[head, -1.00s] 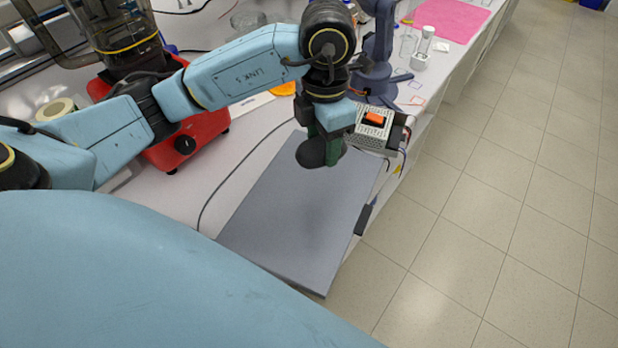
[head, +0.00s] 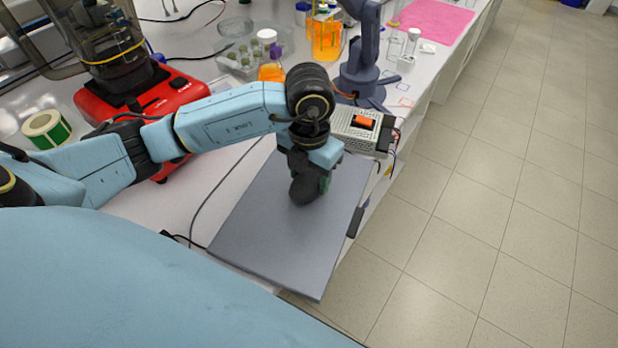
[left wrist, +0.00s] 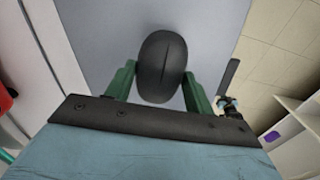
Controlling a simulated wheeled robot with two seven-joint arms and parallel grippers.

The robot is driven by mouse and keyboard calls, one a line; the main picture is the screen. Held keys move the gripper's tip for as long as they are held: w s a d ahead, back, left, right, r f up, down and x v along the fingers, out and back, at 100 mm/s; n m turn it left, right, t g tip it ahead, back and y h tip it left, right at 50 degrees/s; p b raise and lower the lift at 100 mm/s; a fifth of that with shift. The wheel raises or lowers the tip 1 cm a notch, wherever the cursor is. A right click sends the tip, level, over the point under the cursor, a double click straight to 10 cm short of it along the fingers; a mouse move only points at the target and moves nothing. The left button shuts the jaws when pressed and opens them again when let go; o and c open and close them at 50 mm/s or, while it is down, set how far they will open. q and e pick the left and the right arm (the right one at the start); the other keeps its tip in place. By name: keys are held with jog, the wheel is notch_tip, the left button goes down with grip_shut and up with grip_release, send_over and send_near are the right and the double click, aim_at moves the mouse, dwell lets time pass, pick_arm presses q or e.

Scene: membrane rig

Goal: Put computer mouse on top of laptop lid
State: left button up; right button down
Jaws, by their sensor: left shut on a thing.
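The computer mouse is dark and rounded; it shows in the head view (head: 303,190) and in the left wrist view (left wrist: 162,66). My left gripper (head: 312,182) is shut on the mouse, with a green finger on each side of it. The closed laptop is a flat grey slab, and its lid (head: 275,245) lies below the mouse, toward the far part of the lid. The lid also fills the background of the left wrist view (left wrist: 105,30). I cannot tell whether the mouse touches the lid. My right gripper is not in view.
A grey power-supply box with an orange switch (head: 360,132) stands just beyond the laptop. A red appliance (head: 185,90) and a tape roll (head: 46,128) are at the left. A cable (head: 215,190) runs along the laptop's left side. The bench edge drops to the tiled floor at right.

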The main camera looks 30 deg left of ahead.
aim_at(309, 175)
pick_arm(q)
jog(key=shift+f, duration=0.8)
jog(key=shift+f, duration=0.1)
jog(key=o, duration=1)
notch_tip(309, 175, up, 12)
jog(key=shift+r, duration=0.15)
